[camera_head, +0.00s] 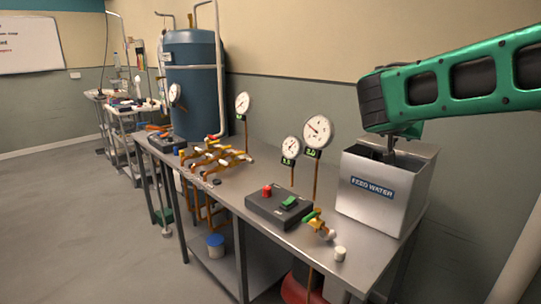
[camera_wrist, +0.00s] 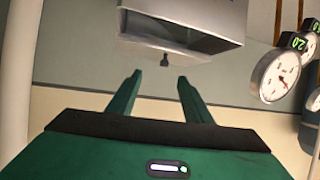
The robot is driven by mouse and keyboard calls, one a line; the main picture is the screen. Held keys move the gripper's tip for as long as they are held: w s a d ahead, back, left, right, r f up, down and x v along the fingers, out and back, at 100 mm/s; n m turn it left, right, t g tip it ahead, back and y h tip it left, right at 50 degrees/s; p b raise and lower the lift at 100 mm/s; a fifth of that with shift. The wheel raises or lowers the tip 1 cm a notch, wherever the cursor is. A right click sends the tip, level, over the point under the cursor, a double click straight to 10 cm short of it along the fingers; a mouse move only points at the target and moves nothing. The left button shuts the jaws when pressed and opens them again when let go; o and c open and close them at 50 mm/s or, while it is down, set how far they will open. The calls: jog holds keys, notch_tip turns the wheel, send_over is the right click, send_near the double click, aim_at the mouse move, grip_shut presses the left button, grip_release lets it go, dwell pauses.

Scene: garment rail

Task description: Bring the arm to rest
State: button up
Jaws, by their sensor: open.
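My green arm comes in from the right in the head view. My gripper (camera_head: 391,148) is by the top of the metal FEED WATER box (camera_head: 362,190), small and partly hidden there by its own arm. In the wrist view my gripper (camera_wrist: 158,78) shows two green fingers spread apart with nothing held between them. The box also shows at the top of the wrist view (camera_wrist: 190,18), with a small dark knob (camera_wrist: 165,60) just beyond the fingertips. Whether a finger touches the box cannot be told.
A metal bench (camera_head: 225,182) carries a control box (camera_head: 279,206) with red and green switches, brass valves (camera_head: 216,156) and dial gauges (camera_head: 318,131) on thin stems. A blue tank (camera_head: 193,90) stands behind. Open floor (camera_head: 80,220) lies at left.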

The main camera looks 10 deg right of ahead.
jog(key=s+d+f+g+y, duration=0.2)
jog(key=s+d+f+g, duration=0.1)
jog(key=s+f, duration=0.55)
jog(key=s+d+f+g+y, duration=0.25)
jog(key=s+f, duration=0.35)
jog(key=s, duration=0.5)
jog(key=s+a+f+g+y, duration=0.2)
jog(key=s+a+f, duration=0.1)
jog(key=s, duration=0.6)
jog(key=s+a+f+n+g+y, duration=0.1)
jog(key=s+a+f+g+y, duration=0.1)
jog(key=s, duration=0.7)
jog(key=shift+s+a+f, duration=0.35)
jog(key=shift+a+f, duration=0.5)
jog(key=shift+a, duration=0.4)
jog(key=shift+g, duration=0.25)
jog(key=shift+w+f, duration=0.25)
jog(key=shift+w, duration=0.4)
